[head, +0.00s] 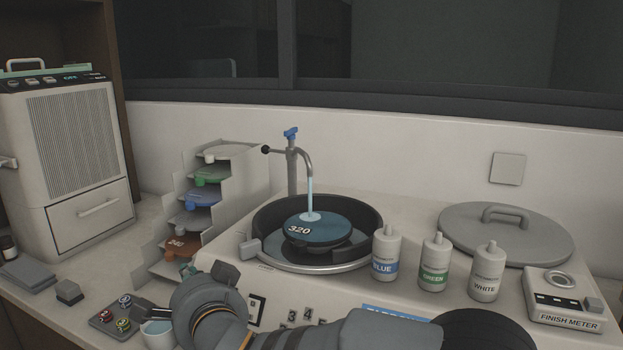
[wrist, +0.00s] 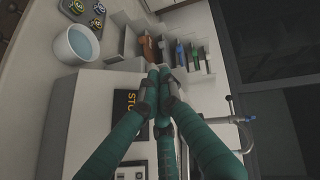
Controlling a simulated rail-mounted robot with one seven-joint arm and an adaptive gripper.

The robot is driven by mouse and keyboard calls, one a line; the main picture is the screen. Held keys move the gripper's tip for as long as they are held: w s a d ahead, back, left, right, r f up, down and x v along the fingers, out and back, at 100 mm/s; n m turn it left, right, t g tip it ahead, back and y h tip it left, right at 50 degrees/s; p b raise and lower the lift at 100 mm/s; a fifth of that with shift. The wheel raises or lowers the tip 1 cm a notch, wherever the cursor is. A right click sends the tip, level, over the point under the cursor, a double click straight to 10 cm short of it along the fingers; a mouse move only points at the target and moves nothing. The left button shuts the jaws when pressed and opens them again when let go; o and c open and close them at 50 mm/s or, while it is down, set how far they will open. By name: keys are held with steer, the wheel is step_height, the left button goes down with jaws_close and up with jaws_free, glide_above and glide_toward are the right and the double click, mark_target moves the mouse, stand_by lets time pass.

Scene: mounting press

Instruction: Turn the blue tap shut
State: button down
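The tap (head: 291,175) stands behind the round basin, with a blue handle (head: 290,132) on top. A pale stream of water (head: 310,195) runs from its curved spout onto a dark disc marked 320 (head: 325,228). The tap's blue handle (wrist: 229,98) also shows at the right in the wrist view, apart from my fingers. My gripper (wrist: 160,75) has its teal fingers drawn together at the tips, with nothing visible between them. In the head view my gripper is at the lower left, far from the tap, and mostly hidden by my wrist.
A stepped rack (head: 225,190) of coloured discs stands left of the basin (head: 262,218). Bottles labelled BLUE (head: 385,255), GREEN (head: 434,264) and WHITE (head: 486,275) stand in front on the right. A cup of water (wrist: 77,43) is near my gripper.

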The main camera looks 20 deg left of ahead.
mark_target(291, 134)
steer(key=w+a+r+m+t+h+p, duration=0.1)
steer(key=w+r+m+t+p, duration=0.45)
steer(key=r+m+p, duration=0.9)
steer(key=w+d+r+n+t+h+p, duration=0.1)
steer(key=w+d+r+h, duration=0.25)
steer(key=w+d, duration=0.45)
steer(key=w+d+r+n+t+h, duration=0.1)
steer(key=w+d+r+h, duration=0.1)
steer(key=w+d+h, duration=0.45)
steer(key=w+a+p, duration=0.1)
steer(key=w+p, duration=0.1)
steer(key=w, duration=0.1)
steer(key=w+a+y+p, duration=0.1)
steer(key=w+p, duration=0.2)
steer(key=w, duration=0.1)
steer(key=w+y+p, duration=0.1)
steer(key=w+p, duration=0.2)
steer(key=w, duration=0.1)
steer(key=shift+a+f+g, duration=0.15)
steer(key=shift+a+g, duration=0.1)
steer(key=shift+a, duration=0.15)
steer(key=shift+a+f, duration=0.2)
steer(key=shift+a, duration=0.15)
steer(key=shift+m+h, duration=0.3)
steer(key=shift+m, duration=0.05)
